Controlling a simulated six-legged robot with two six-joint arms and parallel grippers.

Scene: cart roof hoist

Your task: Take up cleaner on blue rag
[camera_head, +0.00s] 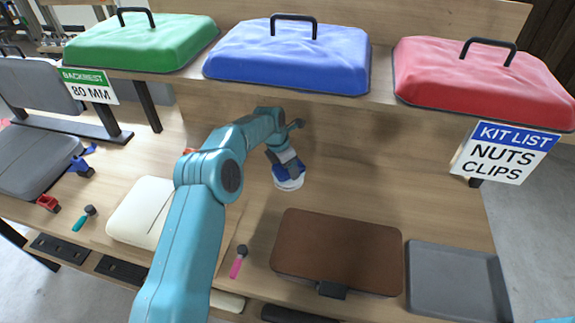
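My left arm reaches in from the bottom, and its gripper (284,160) points down under the shelf. A small blue bunched thing, which looks like the blue rag (282,173), is at its fingertips, and the gripper appears shut on it. A small white round dish (290,184) sits directly below and partly behind the rag. The rag seems to touch or overlap the dish; I cannot tell how deep. Any cleaner in the dish is hidden. My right gripper is out of view.
A shelf above carries green (145,42), blue (290,58) and red (485,80) covers with handles. A brown case (338,250) and a grey tray (455,280) lie at the front right. A cream pad (140,212) and pink-handled tool (238,262) flank my arm.

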